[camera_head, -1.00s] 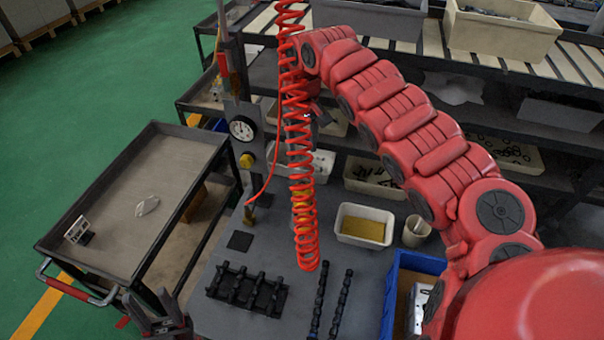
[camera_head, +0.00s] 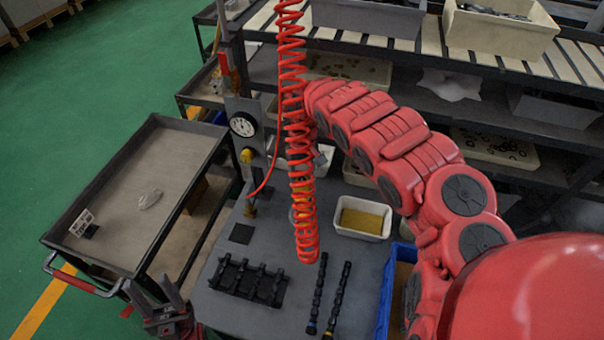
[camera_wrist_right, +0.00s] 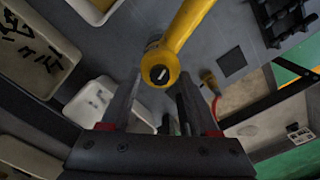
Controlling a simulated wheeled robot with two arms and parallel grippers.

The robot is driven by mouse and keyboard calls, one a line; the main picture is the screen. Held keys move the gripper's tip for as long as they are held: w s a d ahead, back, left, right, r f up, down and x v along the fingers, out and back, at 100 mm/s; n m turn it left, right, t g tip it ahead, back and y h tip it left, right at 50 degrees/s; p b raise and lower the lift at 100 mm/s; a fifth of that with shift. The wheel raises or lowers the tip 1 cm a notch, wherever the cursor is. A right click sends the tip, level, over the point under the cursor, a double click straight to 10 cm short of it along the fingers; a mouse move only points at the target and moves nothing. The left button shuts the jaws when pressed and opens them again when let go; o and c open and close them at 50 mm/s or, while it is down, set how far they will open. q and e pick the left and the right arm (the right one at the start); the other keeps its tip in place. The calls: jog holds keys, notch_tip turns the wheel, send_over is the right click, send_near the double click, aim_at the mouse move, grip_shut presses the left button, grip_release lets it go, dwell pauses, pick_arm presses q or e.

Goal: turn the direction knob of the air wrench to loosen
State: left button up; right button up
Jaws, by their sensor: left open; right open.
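The yellow air wrench (camera_wrist_right: 190,25) shows in the right wrist view, with its round end and the small direction knob (camera_wrist_right: 160,74) facing the camera. My right gripper (camera_wrist_right: 160,84) is open, its two fingers on either side of this end in the picture; contact cannot be told. In the head view the wrench (camera_head: 304,200) hangs mostly hidden behind the red coiled hose (camera_head: 295,120), and my right gripper is hidden there. My left gripper (camera_head: 158,292) is open and empty at the bottom left, near the cart.
The grey workbench (camera_head: 223,268) holds a black rack (camera_head: 248,280), two dark camshaft-like bars (camera_head: 317,293), a white bin (camera_head: 362,218) and a blue crate (camera_head: 386,300). A cart (camera_head: 150,165) stands at left. Shelves with bins are behind.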

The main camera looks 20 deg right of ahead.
grip_shut()
